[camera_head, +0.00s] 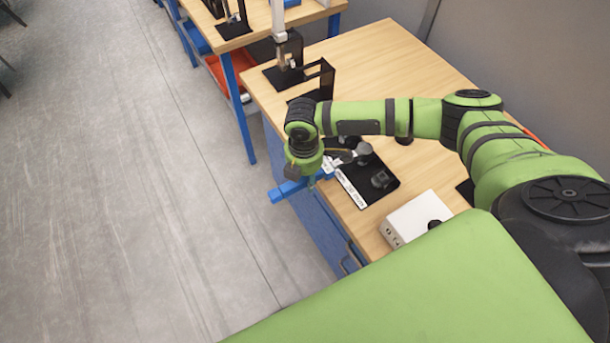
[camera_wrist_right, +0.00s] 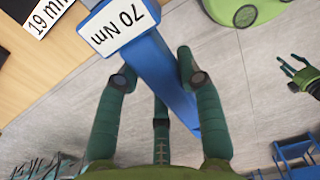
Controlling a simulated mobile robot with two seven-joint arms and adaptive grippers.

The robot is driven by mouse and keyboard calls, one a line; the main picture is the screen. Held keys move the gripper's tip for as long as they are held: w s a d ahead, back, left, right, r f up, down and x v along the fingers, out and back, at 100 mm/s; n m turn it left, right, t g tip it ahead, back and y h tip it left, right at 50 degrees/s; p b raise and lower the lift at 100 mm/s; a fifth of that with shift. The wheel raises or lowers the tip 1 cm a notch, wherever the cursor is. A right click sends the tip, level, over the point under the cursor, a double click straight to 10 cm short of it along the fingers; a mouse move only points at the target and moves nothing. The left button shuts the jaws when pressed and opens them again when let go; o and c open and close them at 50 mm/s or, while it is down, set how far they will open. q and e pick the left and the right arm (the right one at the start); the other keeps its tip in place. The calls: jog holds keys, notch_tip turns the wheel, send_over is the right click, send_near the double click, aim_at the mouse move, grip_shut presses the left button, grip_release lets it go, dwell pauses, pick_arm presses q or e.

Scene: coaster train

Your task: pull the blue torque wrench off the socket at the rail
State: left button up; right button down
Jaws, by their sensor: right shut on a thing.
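The blue torque wrench (camera_head: 288,189) sticks out past the table's front edge in the head view. In the right wrist view, the wrench (camera_wrist_right: 165,75) has a white "70 Nm" label. My right gripper (camera_wrist_right: 159,78) is shut on its handle, with fingers on both sides. The gripper partly hides the wrench in the head view. The wrench's head end is out of the wrist view, so I cannot tell whether it sits on a socket. My left gripper (camera_wrist_right: 292,66) is small at the right of the wrist view, fingers spread and empty.
A black plate (camera_head: 352,189) with a white label lies on the wooden table (camera_head: 385,60) and bears a dark socket-like part (camera_head: 381,179). A white box (camera_head: 415,218) stands nearby. A black stand (camera_head: 318,82) is farther back. Grey floor (camera_head: 150,200) is free at the left.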

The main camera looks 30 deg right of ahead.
jog(key=shift+r+p, duration=0.4)
jog(key=shift+r, duration=0.2)
jog(key=shift+r+p, duration=0.45)
jog(key=shift+r, duration=1.95)
